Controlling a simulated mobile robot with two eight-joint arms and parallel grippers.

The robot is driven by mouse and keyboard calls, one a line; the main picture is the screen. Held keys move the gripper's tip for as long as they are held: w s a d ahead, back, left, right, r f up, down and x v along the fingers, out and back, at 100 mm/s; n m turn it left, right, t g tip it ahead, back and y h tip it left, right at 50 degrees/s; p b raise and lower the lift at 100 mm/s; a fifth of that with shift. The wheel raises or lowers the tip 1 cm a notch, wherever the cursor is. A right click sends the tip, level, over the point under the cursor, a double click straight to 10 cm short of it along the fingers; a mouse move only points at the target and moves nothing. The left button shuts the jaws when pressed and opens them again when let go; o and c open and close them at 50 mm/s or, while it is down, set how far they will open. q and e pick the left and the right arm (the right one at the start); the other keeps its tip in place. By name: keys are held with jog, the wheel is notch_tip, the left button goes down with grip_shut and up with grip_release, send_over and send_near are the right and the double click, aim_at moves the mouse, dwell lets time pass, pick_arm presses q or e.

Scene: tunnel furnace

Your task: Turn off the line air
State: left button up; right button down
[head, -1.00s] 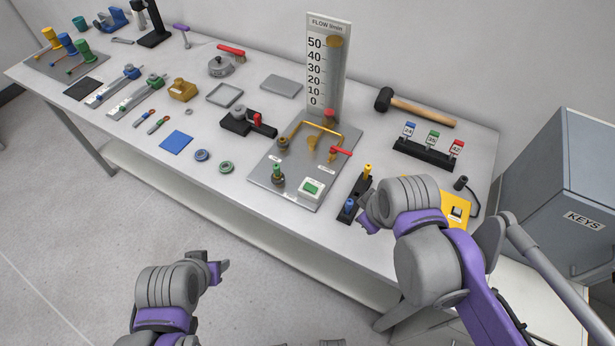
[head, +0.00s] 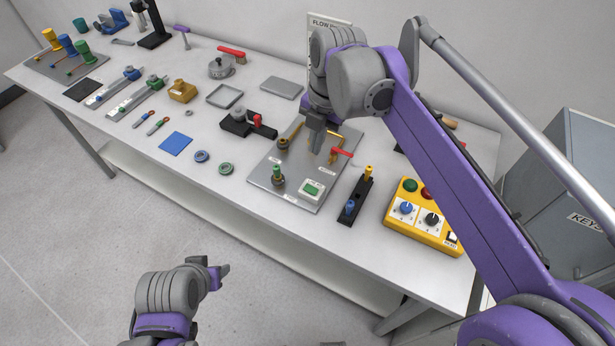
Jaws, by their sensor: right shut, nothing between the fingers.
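The grey valve panel (head: 303,199) lies on the table with yellow pipes, and its small labels are too small to read. A red lever (head: 342,153) is on its right side. A green-and-dark valve (head: 278,177) stands at its front left, and a white box with a green button (head: 312,190) at its front right. The flow gauge (head: 320,21) behind is mostly hidden by my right arm. My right gripper (head: 316,149) is shut and empty, pointing down over the panel's pipes, just left of the red lever; contact is unclear. My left gripper (head: 226,270) is low in front of the table.
A black block with yellow and blue pegs (head: 355,200) and a yellow control box (head: 415,228) stand right of the panel. A dark fixture with a red handle (head: 248,124) is to its left. My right arm covers the table's back right.

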aim_at(307, 185)
dwell(0.3)
jog(key=f, duration=0.4)
jog(key=a+f, duration=0.1)
jog(key=f, duration=0.4)
jog(key=w+f, duration=0.1)
jog(key=f, duration=0.4)
jog(key=shift+a+b, duration=0.35)
jog(key=shift+w+a+f+h, duration=0.1)
jog(key=shift+f+h, duration=0.15)
jog(key=shift+h, duration=0.05)
